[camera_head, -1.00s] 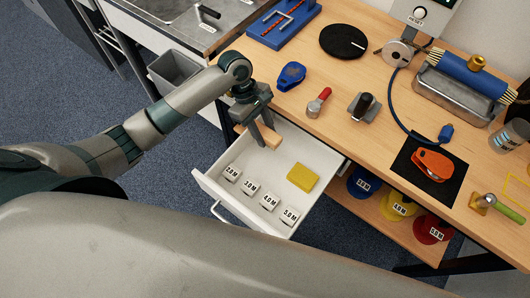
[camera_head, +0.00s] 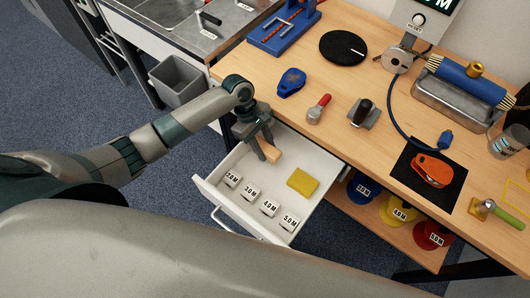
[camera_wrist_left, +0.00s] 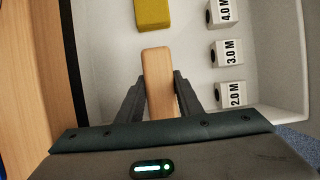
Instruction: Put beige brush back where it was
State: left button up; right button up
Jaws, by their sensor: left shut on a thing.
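The beige brush (camera_head: 269,152), which looks like a plain wooden block from here, is held at the back left of the open white drawer (camera_head: 230,204). My left gripper (camera_head: 264,148) is shut on the brush, reaching down over the drawer's back end. In the left wrist view the brush (camera_wrist_left: 158,82) sticks out beyond the two fingers (camera_wrist_left: 158,97), with one finger along each side. Whether the brush touches the drawer floor I cannot tell. Its underside is hidden. My right gripper is not in view.
The drawer also holds a yellow block (camera_head: 302,183) and several white length-marked blocks (camera_head: 250,193). The drawer's middle floor is bare. The bench above carries a blue tape measure (camera_head: 291,82), a red-handled tool (camera_head: 319,108) and a black-knobbed device (camera_head: 364,113).

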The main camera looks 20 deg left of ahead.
aim_at(265, 154)
pick_arm(q)
jog(key=shift+f, duration=0.1)
jog(key=shift+f, duration=2)
jog(key=shift+f, duration=0.15)
jog(key=o, duration=0.9)
jog(key=v, duration=1.2)
jog(key=shift+d+b, duration=0.1)
jog(key=shift+b, duration=0.2)
